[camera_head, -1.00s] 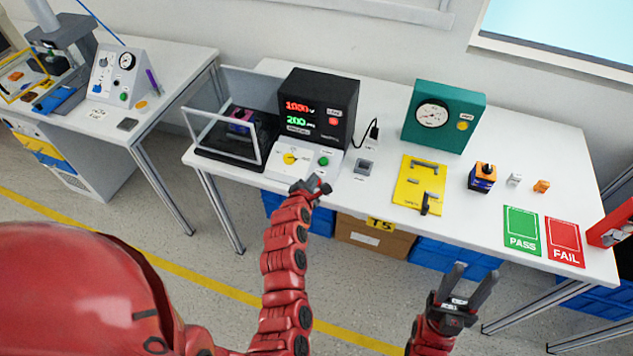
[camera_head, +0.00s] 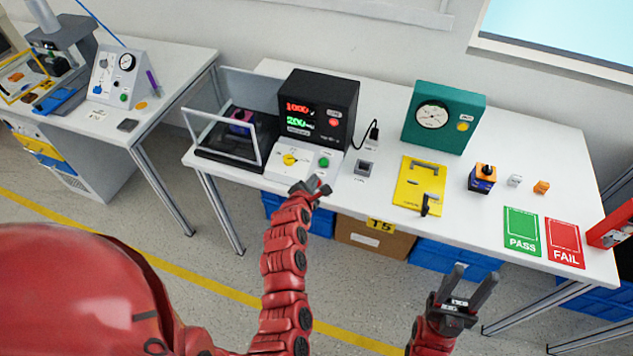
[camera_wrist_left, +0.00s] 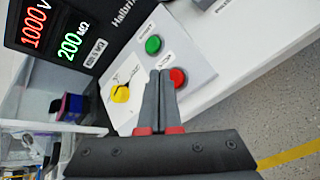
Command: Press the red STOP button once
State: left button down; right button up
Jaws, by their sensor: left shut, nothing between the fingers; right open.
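The red STOP button (camera_wrist_left: 178,77) sits on the sloped white control panel (camera_head: 274,166), right beside my left gripper's fingertips in the left wrist view. In the head view my left gripper (camera_head: 318,184) is at the panel's front edge and hides the button. My left gripper, also in the left wrist view (camera_wrist_left: 160,75), is shut and empty; I cannot tell whether its tips touch the panel. A green button (camera_wrist_left: 153,44) and a yellow knob (camera_wrist_left: 120,93) are on the same panel. My right gripper (camera_head: 468,285) is open and empty, in front of the table.
A black tester (camera_head: 345,90) with lit digits stands behind the panel. A clear-walled test box (camera_head: 215,157) is at its left. A grey socket block (camera_head: 364,168) and a yellow plate (camera_head: 410,182) lie to the right. The white table (camera_head: 380,190) has free room between them.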

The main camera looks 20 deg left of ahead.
pick_arm(q)
jog(key=shift+f, duration=0.15)
dwell(0.7)
jog(key=shift+w+f+b, duration=0.15)
jog(key=shift+f+b, duration=0.1)
jog(key=shift+b, duration=0.05)
jog(key=shift+w+f+b, duration=0.1)
jog(key=shift+f+b, duration=0.3)
jog(key=shift+f, duration=0.05)
dwell(0.6)
jog(key=shift+r, duration=0.1)
jog(key=shift+s+r+p, duration=0.25)
jog(key=shift+r+p, duration=0.3)
jog(key=shift+r, duration=0.25)
jog(key=shift+s+r+p, duration=0.1)
jog(key=shift+r+p, duration=0.3)
jog(key=shift+r, duration=0.1)
jog(key=r+p, duration=0.1)
jog(key=r, duration=0.1)
jog(key=s+r+p, duration=0.1)
jog(key=shift+s+r+p, duration=0.2)
jog(key=shift+r+p, duration=0.1)
jog(key=shift+r, duration=0.05)
